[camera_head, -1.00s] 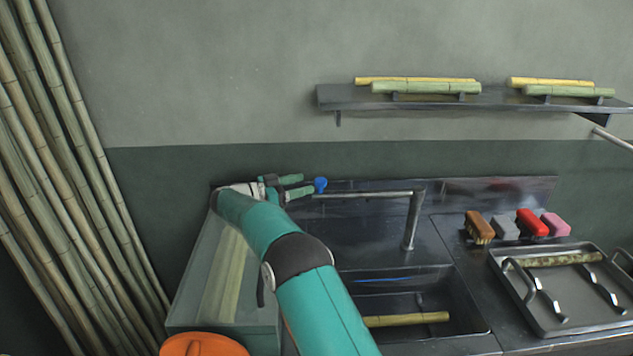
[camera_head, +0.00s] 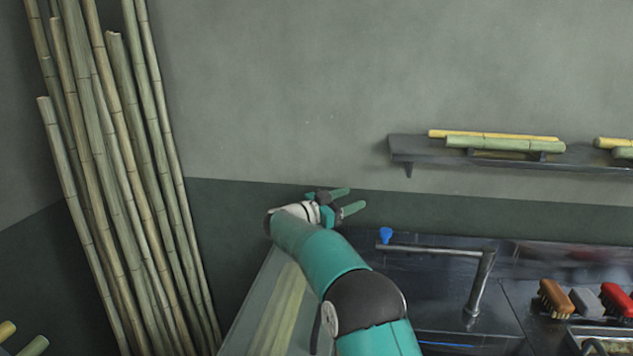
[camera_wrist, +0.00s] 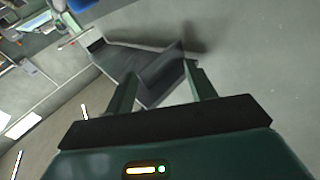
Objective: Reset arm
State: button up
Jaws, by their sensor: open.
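My teal arm reaches forward in the head view, and my gripper (camera_head: 352,201) is at its far end, in front of the dark green lower wall. Its two green fingers are apart, with nothing between them. In the wrist view my gripper (camera_wrist: 160,85) also shows open and empty, its fingers pointing toward a grey wall and a dark metal ledge (camera_wrist: 150,70). The blue tap handle (camera_head: 385,235) is to the right of the gripper and apart from it.
Tall cane stalks (camera_head: 110,170) lean on the wall at left. A clear-sided box (camera_head: 262,305) with pale stalks is beneath my arm. The tap (camera_head: 482,280), brushes (camera_head: 555,298) and sink are at right. A shelf (camera_head: 410,151) holds cane pieces. The wall above is bare.

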notch_tip(320, 180, up, 14)
jog(key=a+n+t+y, duration=0.2)
jog(key=n+t+y, duration=0.45)
jog(key=t, duration=0.25)
jog(key=s+a+r+n+y, duration=0.2)
jog(key=s+r+n+y, duration=0.3)
jog(key=s+y, duration=0.4)
jog(key=s+d+f+g, duration=0.3)
jog(key=s+f, duration=0.5)
jog(key=s, duration=0.5)
jog(key=s+d+f+n+g+y, duration=0.1)
jog(key=s+d+f+g, duration=0.2)
jog(key=s, duration=1.1)
jog(key=s+d+f+n+g, duration=0.1)
jog(key=s+f+g, duration=0.5)
jog(key=s+f, duration=0.7)
jog(key=shift+s+d, duration=0.45)
jog(key=shift+d, duration=0.45)
jog(key=shift+n, duration=0.25)
